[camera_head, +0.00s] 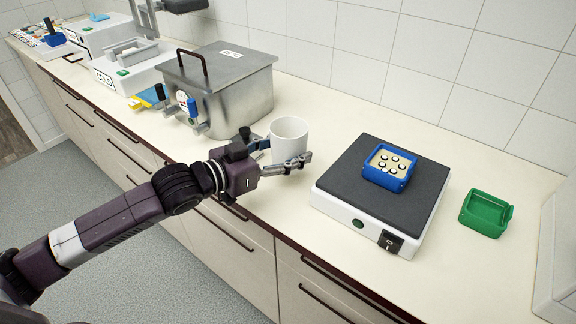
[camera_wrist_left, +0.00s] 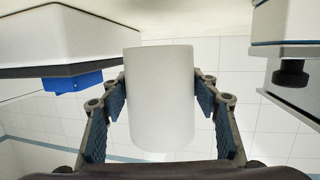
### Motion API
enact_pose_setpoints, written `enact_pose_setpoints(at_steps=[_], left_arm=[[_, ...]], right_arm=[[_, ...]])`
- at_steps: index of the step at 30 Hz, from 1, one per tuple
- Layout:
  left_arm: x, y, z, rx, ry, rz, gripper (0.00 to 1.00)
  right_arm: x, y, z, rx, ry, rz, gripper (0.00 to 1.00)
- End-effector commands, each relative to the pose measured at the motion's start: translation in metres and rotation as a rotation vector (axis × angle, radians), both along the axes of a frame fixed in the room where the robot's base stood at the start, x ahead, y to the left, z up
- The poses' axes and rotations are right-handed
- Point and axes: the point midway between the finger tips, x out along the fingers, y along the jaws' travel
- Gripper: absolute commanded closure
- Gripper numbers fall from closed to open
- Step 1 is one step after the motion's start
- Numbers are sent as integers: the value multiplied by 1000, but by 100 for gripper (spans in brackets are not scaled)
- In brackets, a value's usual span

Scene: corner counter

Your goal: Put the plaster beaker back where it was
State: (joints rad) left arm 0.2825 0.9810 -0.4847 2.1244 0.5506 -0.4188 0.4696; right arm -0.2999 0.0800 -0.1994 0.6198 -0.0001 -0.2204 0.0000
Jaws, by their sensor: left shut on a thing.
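The plaster beaker (camera_head: 289,137) is a plain white cup. It is upright, over or on the counter between the metal tank and the black-topped device; whether its base touches the counter is hard to tell. My left gripper (camera_head: 279,158) is shut around its sides. In the left wrist view the beaker (camera_wrist_left: 160,98) fills the middle, between the two finger pads of the left gripper (camera_wrist_left: 160,100). My right gripper is not in view.
A black-topped white device (camera_head: 340,188) stands right of the beaker, with a blue tray (camera_head: 388,181) of small round pieces on it. A green tray (camera_head: 486,214) lies further right. The metal tank (camera_head: 240,102) with a tap stands left. Bare counter lies in front of the wall.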

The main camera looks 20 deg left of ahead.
Motion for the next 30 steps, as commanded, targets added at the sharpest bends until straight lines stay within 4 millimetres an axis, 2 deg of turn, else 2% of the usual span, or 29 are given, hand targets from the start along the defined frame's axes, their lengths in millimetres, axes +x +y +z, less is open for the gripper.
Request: enact_pose_setpoints(at_steps=[5,12,23,24,28,30], left_arm=[[0,0,-11,-1,-1,0,81],[0,0,-43,-2,0,0,81],[0,0,-48,0,-2,0,81],[0,0,-49,1,-1,1,43],[0,0,-49,1,-1,1,29],[0,0,-49,1,-1,1,27]], right_arm=[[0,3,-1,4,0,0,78],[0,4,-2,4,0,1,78],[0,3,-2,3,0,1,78],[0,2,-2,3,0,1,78],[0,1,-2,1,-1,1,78],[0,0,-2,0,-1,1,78]])
